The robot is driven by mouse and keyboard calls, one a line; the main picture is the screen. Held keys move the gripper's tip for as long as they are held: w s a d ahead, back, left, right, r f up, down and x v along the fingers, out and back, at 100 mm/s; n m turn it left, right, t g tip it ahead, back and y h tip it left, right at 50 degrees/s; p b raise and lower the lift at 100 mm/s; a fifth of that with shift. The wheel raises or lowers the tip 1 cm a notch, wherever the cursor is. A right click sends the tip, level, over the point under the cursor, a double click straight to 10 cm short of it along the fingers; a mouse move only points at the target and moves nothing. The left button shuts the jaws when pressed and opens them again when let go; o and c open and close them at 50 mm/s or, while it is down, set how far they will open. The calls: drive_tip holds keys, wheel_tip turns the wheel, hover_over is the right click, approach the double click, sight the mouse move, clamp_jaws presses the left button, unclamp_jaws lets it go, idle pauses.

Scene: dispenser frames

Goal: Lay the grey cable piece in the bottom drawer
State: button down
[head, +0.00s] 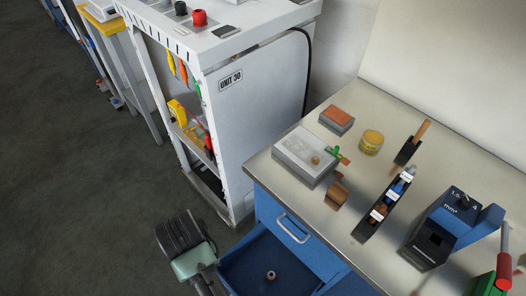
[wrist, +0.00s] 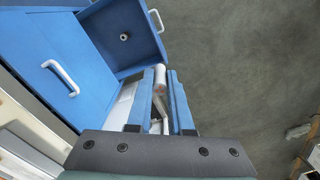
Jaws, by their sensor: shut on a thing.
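My gripper (wrist: 165,100) is shut on the grey cable piece (wrist: 161,76), a short pale cylinder between the two blue fingers in the wrist view. In the head view my gripper's dark ribbed body hangs left of the drawer unit, and the fingers and cable piece cannot be made out. The bottom drawer (head: 235,262) is pulled open, blue inside. It also shows at the top of the wrist view (wrist: 103,42), ahead and left of the fingertips. A small round grey thing with a dark centre (head: 270,275) is inside it.
The drawer above is shut, with a white handle (head: 293,228). The worktop (head: 300,115) holds a grey box (head: 305,152), a yellow tin (head: 371,141), a black labelled rack (head: 362,231) and a blue-black tool (head: 440,235). A white cabinet (head: 255,120) stands behind. Dark floor lies left.

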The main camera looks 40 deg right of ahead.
drive_tip(key=s+d+f+m+b, duration=0.3)
drive_tip(key=f+m+b, duration=0.5)
drive_tip(key=f+b, duration=0.5)
drive_tip(key=s+d+f+m+b, duration=0.4)
drive_tip(key=f+b, duration=1)
drive_tip(key=f, duration=1.1)
drive_tip(key=s+d+f+m+b, duration=0.4)
drive_tip(key=d+f+m+b, duration=0.3)
drive_tip(key=f, duration=1.3)
drive_tip(key=shift+d+m+b, duration=0.1)
drive_tip(key=shift+m+b, duration=2.2)
drive_tip(key=shift+b, duration=1.35)
drive_tip(key=shift+f, duration=0.2)
drive_tip(key=c, duration=0.8)
unclamp_jaws()
wheel_tip(320, 180, up, 12)
drive_tip(key=p, duration=0.6)
drive_tip(key=shift+r, duration=0.15)
